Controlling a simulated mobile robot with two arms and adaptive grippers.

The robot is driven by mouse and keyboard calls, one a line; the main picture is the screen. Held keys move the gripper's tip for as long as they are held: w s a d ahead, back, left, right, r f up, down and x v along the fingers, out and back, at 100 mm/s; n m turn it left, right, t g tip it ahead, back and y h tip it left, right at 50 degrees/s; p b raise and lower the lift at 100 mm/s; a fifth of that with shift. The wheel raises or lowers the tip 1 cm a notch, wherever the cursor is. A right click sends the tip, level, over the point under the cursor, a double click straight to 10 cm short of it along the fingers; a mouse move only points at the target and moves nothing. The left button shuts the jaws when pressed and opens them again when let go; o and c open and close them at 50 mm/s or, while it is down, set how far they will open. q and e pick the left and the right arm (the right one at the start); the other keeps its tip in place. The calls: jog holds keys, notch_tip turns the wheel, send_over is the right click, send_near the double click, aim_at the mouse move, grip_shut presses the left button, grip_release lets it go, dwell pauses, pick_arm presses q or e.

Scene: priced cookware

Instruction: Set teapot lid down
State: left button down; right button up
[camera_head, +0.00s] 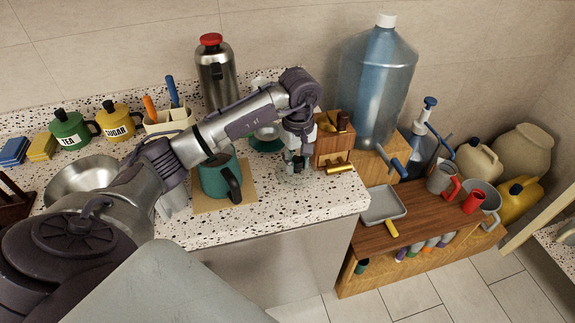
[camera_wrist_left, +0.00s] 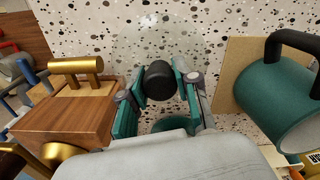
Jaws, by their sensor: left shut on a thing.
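The teapot lid is a clear glass disc with a black knob (camera_wrist_left: 159,80). My left gripper (camera_wrist_left: 160,84) is shut on the knob, with a teal finger on each side. In the head view my left gripper (camera_head: 296,160) points down over the counter's front right part, and the glass lid (camera_head: 294,174) shows faintly beneath it. The lid is at or close above the speckled surface; I cannot tell if it touches. The teal pot (camera_head: 213,180) with a black handle stands to the left on a tan mat (camera_head: 243,192). It also shows in the wrist view (camera_wrist_left: 268,92). My right gripper is out of view.
A wooden box (camera_head: 328,150) with gold handles stands close right of the gripper.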

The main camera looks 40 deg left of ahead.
pick_arm(q)
jog(key=shift+a+f, duration=0.3)
jog(key=shift+a, duration=0.25)
jog(key=shift+a+f, duration=0.25)
jog(key=shift+a, duration=0.25)
jog(key=shift+a+f+p, duration=0.1)
jog(key=shift+f+p, duration=0.15)
jog(key=shift+p, duration=0.1)
notch_tip(320, 180, down, 3)
jog(key=shift+w+f+p, duration=0.1)
jog(key=shift+f+p, duration=0.05)
jog(key=shift+p, duration=0.6)
jog(key=shift+f, duration=0.2)
jog(key=shift+f, duration=0.1)
jog(key=shift+f+b, duration=0.15)
jog(key=shift+b, duration=0.15)
jog(key=c, duration=0.8)
grip_release()
jog(key=shift+c, duration=0.2)
